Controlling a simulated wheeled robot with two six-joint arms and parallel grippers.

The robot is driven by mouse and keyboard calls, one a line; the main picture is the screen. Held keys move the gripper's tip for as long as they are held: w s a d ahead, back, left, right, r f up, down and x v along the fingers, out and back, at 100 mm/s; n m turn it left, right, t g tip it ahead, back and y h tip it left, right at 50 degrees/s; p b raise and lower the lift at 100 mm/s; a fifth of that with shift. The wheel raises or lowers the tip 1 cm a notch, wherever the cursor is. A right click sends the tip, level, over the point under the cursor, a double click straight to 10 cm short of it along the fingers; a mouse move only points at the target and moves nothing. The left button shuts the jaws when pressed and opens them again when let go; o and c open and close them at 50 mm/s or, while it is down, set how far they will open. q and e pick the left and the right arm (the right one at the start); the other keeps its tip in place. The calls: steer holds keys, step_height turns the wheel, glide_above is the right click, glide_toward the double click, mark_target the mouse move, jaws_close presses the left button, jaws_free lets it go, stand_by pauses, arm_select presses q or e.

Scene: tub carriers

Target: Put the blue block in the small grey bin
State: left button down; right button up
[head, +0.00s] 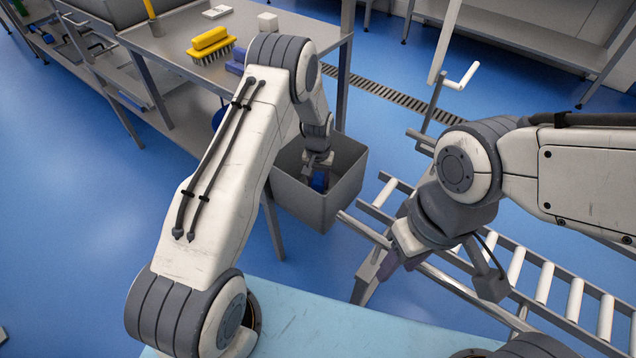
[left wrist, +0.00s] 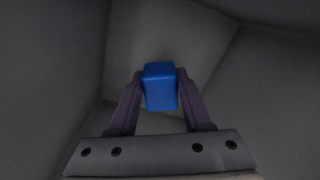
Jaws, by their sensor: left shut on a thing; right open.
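The small grey bin (head: 310,203) is beside the end of the metal table, near the middle of the head view. My left gripper (head: 319,184) reaches down into the mouth of the bin. It is shut on the blue block (left wrist: 160,86), which shows between its two fingers in the left wrist view. The bin's grey inner walls (left wrist: 66,60) surround the block there, and I cannot tell how far it is above the floor. In the head view the block (head: 319,181) is partly hidden by the gripper. My right gripper (head: 440,275) is open and empty above the roller conveyor.
A metal table (head: 180,45) at the upper left carries a yellow brush (head: 210,45) and a white block (head: 267,22). The roller conveyor (head: 545,283) runs to the lower right. A light blue surface (head: 330,325) lies in front. Blue floor is open at the left.

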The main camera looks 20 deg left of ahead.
mark_target(318, 191)
arm_select(q)
steer(key=shift+f+b, duration=1.7)
steer(key=shift+f, duration=0.85)
stand_by(1.0)
steer(key=shift+c, duration=1.3)
jaws_free()
steer(key=shift+r, duration=0.15)
step_height(318, 191, up, 10)
steer(key=shift+r+p, duration=0.15)
steer(key=shift+p, duration=0.85)
steer(key=shift+r, duration=0.1)
